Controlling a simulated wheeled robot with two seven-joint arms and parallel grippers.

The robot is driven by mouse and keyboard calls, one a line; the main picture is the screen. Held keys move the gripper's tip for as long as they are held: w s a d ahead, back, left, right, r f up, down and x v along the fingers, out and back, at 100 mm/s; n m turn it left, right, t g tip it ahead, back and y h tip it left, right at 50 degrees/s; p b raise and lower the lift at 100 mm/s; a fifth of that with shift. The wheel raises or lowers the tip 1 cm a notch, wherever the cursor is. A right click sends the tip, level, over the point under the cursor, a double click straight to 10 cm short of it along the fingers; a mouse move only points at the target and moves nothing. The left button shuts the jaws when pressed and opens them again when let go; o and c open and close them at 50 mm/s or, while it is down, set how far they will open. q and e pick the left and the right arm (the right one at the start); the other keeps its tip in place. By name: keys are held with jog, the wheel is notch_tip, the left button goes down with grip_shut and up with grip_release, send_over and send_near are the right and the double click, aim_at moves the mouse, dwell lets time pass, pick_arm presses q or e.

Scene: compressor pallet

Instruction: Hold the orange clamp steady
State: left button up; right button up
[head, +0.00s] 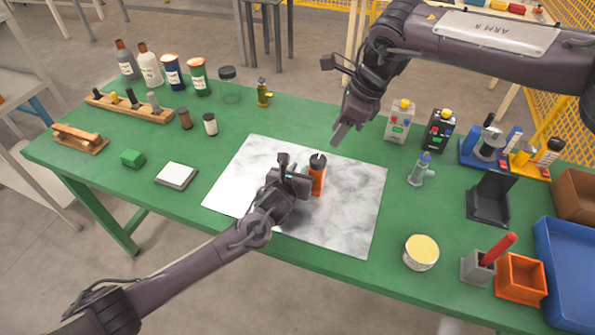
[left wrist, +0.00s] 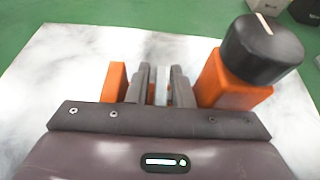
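The orange clamp (head: 318,177) with a black round knob stands on the marbled white sheet (head: 350,222) in the middle of the table. In the left wrist view the clamp (left wrist: 232,93) shows its knob at right and another orange part at left. My left gripper (head: 307,185) reaches it from the left. Its fingers (left wrist: 161,84) are close together between the two orange parts, around a narrow grey piece of the clamp; the contact itself is partly hidden. My right gripper (head: 341,132) hangs above the sheet's far edge, apart from the clamp. Its finger gap is not clear.
A grey-white box (head: 399,124) and a black box (head: 438,132) stand right of my right gripper. Bins and holders fill the right end. The sheet's front part is clear.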

pick_arm(q)
grip_shut()
